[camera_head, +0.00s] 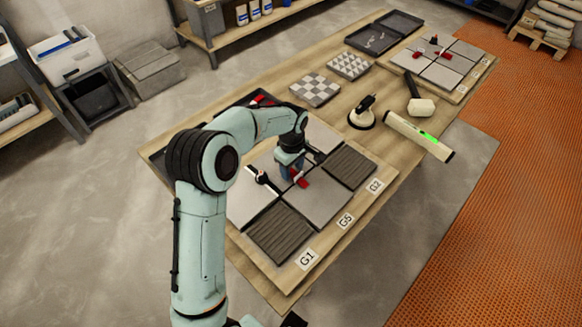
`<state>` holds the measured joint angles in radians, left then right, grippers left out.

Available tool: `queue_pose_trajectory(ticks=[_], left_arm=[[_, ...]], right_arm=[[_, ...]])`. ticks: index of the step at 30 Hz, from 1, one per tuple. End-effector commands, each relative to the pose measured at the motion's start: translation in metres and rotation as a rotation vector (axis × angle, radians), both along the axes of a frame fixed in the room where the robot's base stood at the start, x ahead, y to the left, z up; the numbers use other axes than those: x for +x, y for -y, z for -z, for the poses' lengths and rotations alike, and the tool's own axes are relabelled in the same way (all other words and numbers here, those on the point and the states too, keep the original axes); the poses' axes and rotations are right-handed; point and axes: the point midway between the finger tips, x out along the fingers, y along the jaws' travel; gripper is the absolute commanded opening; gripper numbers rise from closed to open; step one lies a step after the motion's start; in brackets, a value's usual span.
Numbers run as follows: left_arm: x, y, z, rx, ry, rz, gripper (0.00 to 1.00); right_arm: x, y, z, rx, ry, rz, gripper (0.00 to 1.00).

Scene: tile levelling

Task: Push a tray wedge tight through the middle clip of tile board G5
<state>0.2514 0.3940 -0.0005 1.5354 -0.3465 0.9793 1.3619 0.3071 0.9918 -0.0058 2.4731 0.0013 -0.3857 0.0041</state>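The tile board G5 (345,219) lies at the near end of the workbench between labels G1 and G2, with light and dark ridged tiles around it. My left gripper (293,175) points down over the seam between the tiles near the middle of this board. Red pieces that look like wedges (303,182) show right at its fingertips. The gripper hides the middle clip, and I cannot tell whether its fingers are closed on a wedge. A dark tray (158,168) lies partly behind my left arm, with red pieces (262,99) at its far end.
A black-and-white clip-like tool (262,178) stands on the left tile. Patterned tile stacks (314,90), a suction cup tool (361,115), a mallet (420,105) and a level with a green light (419,136) lie further back. Another tiled board (440,70) and a dark tray (371,40) are at the far end.

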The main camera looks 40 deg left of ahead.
Motion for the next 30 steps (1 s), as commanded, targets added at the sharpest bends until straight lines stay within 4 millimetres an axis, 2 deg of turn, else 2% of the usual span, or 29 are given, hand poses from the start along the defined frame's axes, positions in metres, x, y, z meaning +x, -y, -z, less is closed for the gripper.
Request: queue_pose_trajectory(ticks=[8,13,17,24,30], left_arm=[[-0.001,-0.001,0.001,0.002,-0.003,-0.002,0.52],[0.0,-0.001,-0.012,0.003,0.0,-0.001,0.52],[0.0,-0.002,-0.037,0.003,0.002,-0.001,0.52],[0.0,-0.001,-0.093,0.003,0.003,-0.001,0.52],[0.0,-0.001,-0.124,0.002,0.002,-0.001,0.52]], right_arm=[[0.0,0.0,0.0,0.0,0.0,0.0,0.53],[0.0,0.0,-0.001,0.0,0.0,0.0,0.53],[0.001,0.0,-0.003,0.0,0.001,0.0,0.53],[0.004,0.0,-0.01,0.0,0.005,-0.001,0.53],[0.006,0.0,-0.015,0.0,0.007,0.0,0.53]])
